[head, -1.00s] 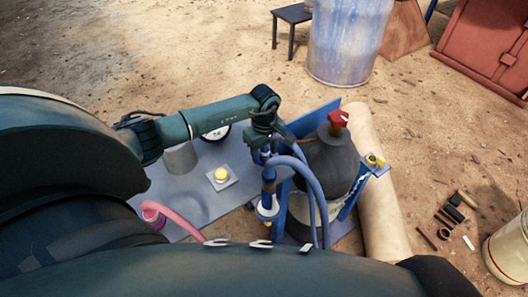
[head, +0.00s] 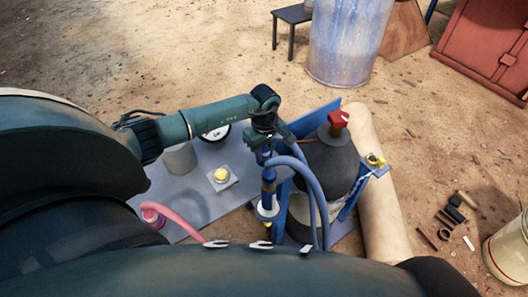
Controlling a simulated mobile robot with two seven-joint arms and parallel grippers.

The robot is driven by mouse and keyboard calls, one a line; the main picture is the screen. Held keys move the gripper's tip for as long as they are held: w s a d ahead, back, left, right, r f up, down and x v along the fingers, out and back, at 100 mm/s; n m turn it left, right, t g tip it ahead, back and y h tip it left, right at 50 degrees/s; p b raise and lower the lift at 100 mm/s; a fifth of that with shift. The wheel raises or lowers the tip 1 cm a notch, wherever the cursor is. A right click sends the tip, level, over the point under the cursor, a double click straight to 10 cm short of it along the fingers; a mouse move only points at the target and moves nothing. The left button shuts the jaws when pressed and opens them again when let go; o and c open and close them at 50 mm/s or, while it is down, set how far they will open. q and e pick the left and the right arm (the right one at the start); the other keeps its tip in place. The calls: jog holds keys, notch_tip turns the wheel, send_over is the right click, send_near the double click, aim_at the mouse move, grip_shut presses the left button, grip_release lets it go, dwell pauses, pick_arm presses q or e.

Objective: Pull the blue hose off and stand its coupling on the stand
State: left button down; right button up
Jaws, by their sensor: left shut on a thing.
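My left gripper (head: 265,152) points down at the middle of the view and is shut on the top of the blue hose's coupling (head: 268,186). The coupling is upright, with a pale collar (head: 267,209) near its lower end. The blue hose (head: 314,190) arches from the coupling to the right and drops out of sight behind my body. I cannot tell whether the coupling is still seated below the collar. A pale square plate with a yellow dome (head: 221,175) lies left of the coupling; I cannot tell if it is the stand. My right gripper is not in view.
A dark rounded tank with a red cap (head: 339,119) stands close right of the hose. A blue bracket with a yellow fitting (head: 375,161) is beyond it. A pink hose (head: 180,222), grey cylinder (head: 181,159) and round gauge (head: 216,133) are on the grey tabletop (head: 205,205).

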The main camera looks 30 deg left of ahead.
pick_arm(q)
jog(key=shift+r, duration=0.15)
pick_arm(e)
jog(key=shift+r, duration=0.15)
